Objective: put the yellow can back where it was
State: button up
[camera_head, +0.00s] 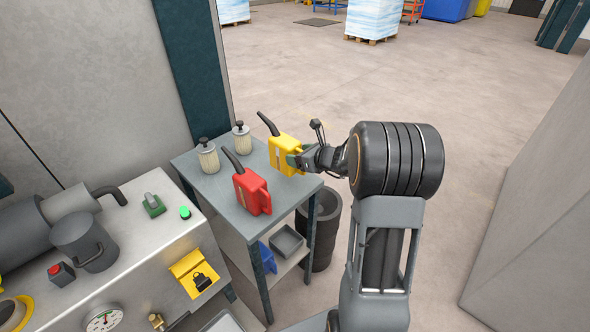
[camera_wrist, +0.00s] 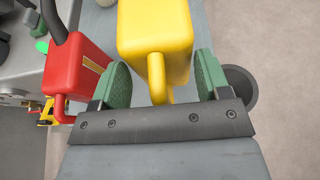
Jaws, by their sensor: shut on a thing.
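The yellow can (camera_head: 284,153) has a dark spout pointing up and to the left. It is at the right part of the small grey table (camera_head: 222,195); I cannot tell whether its base touches the top. My gripper (camera_head: 300,160) is at the can's right side. In the wrist view the yellow can (camera_wrist: 155,30) is upright in the picture, and its handle (camera_wrist: 157,78) runs between the green pads of my gripper (camera_wrist: 157,82). My gripper is shut on that handle. A red can (camera_head: 252,192) with a dark spout stands to the left on the same table; it also shows in the wrist view (camera_wrist: 75,65).
Two pump bottles (camera_head: 208,157) stand at the table's back left. A blue bin (camera_head: 267,257) and a grey tray (camera_head: 287,241) are on the lower shelf. A dark round bin (camera_head: 322,235) stands right of the table. A machine bench (camera_head: 140,235) adjoins on the left. Open floor lies behind.

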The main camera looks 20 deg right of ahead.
jog(key=shift+d+f, duration=0.2)
jog(key=shift+f, duration=2.6)
jog(key=shift+f, duration=0.15)
jog(key=o, duration=1.2)
jog(key=shift+s, duration=0.1)
